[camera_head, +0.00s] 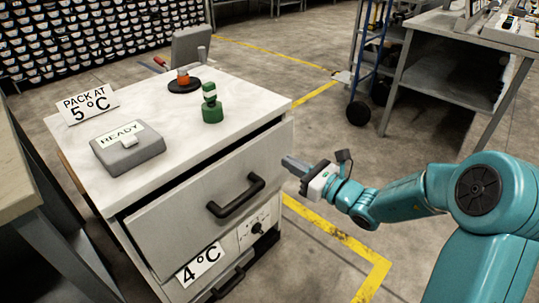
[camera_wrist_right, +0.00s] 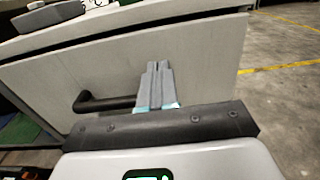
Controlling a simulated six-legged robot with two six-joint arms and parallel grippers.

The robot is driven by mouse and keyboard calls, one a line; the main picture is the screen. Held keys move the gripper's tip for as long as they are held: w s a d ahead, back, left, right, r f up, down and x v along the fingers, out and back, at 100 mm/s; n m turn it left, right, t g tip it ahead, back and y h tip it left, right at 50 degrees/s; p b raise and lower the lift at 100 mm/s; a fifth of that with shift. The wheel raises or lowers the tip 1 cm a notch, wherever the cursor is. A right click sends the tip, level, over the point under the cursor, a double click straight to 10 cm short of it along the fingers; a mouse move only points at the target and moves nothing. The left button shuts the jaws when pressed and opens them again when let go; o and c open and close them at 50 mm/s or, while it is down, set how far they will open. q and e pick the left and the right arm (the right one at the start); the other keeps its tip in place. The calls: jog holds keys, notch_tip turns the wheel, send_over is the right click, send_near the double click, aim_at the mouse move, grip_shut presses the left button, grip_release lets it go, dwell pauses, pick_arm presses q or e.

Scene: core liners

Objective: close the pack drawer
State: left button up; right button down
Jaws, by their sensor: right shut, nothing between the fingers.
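The pack drawer (camera_head: 175,222) is the upper drawer of a white-topped cabinet, with a grey front and a black bar handle (camera_head: 236,197). It stands slightly open, with a dark gap under the cabinet top. My right gripper (camera_head: 287,161) is shut and empty at the right end of the drawer front. In the right wrist view its fingertips (camera_wrist_right: 158,66) point at the drawer front (camera_wrist_right: 205,65), right of the handle (camera_wrist_right: 103,103). I cannot tell whether they touch it. My left gripper is not in view.
The cabinet top (camera_head: 245,92) holds a grey box marked READY (camera_head: 128,148), a green object (camera_head: 212,106), an orange piece on a black disc (camera_head: 183,82) and a 5°C sign (camera_head: 88,105). A 4°C label (camera_head: 202,264) is below the drawer. Open floor lies right.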

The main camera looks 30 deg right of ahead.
aim_at(261, 146)
jog(key=b+x, duration=0.1)
jog(key=x, duration=0.5)
jog(key=shift+w+a+f, duration=0.1)
jog(key=shift+w, duration=0.1)
jog(key=shift+w+a+b, duration=0.2)
jog(key=shift+w+b, duration=0.15)
jog(key=shift+w, duration=0.3)
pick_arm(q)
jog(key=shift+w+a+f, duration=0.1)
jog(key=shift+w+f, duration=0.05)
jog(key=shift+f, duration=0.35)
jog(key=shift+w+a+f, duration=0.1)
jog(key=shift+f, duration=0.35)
pick_arm(e)
jog(key=shift+w, duration=0.1)
